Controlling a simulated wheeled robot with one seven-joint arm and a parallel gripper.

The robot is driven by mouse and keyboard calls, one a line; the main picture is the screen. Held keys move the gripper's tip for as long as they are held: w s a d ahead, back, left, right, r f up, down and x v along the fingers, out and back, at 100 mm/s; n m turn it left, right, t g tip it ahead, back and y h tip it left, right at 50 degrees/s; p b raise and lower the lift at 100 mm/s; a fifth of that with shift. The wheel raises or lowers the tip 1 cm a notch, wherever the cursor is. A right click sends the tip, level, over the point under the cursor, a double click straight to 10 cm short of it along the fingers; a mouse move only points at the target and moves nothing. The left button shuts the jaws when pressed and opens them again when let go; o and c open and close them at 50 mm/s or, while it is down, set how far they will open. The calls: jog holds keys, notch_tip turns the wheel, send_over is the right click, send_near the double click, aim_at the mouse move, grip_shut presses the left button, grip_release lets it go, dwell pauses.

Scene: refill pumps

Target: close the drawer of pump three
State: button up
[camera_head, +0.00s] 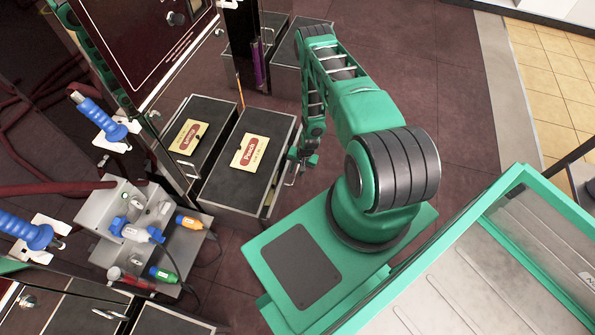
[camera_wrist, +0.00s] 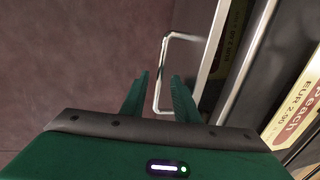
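A drawer with a black top and a yellow "Peach" label (camera_head: 250,151) stands out from the pump cabinet in the head view. Its front faces right and carries a metal bar handle (camera_head: 291,174). I cannot read a pump number on it. My gripper (camera_head: 308,160) is by this drawer's front, partly hidden by my arm. In the wrist view, my gripper (camera_wrist: 160,76) is open, its two green fingers apart. The handle (camera_wrist: 163,70) shows in the gap between them; I cannot tell whether they touch it. The label (camera_wrist: 295,105) is at the right edge there.
Another labelled black-topped drawer (camera_head: 203,127) lies left of it. More dark drawers (camera_head: 285,60) are at the back. A grey console (camera_head: 150,240) with coloured plugs and blue nozzles (camera_head: 98,120) stand at left. Dark tiled floor (camera_head: 440,80) is clear at the right rear.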

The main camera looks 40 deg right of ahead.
aim_at(288, 166)
jog(key=shift+f, duration=0.2)
grip_shut()
jog(key=shift+w+a, duration=0.75)
jog(key=shift+w, duration=0.25)
jog(key=shift+w+a, duration=0.75)
jog(key=shift+w, duration=0.25)
grip_release()
jog(key=shift+s, duration=0.1)
notch_tip(288, 166, up, 10)
jog(key=s+d, duration=0.1)
jog(key=shift+s+d+r, duration=0.2)
jog(key=shift+s+r, duration=0.05)
jog(key=shift+s, duration=0.05)
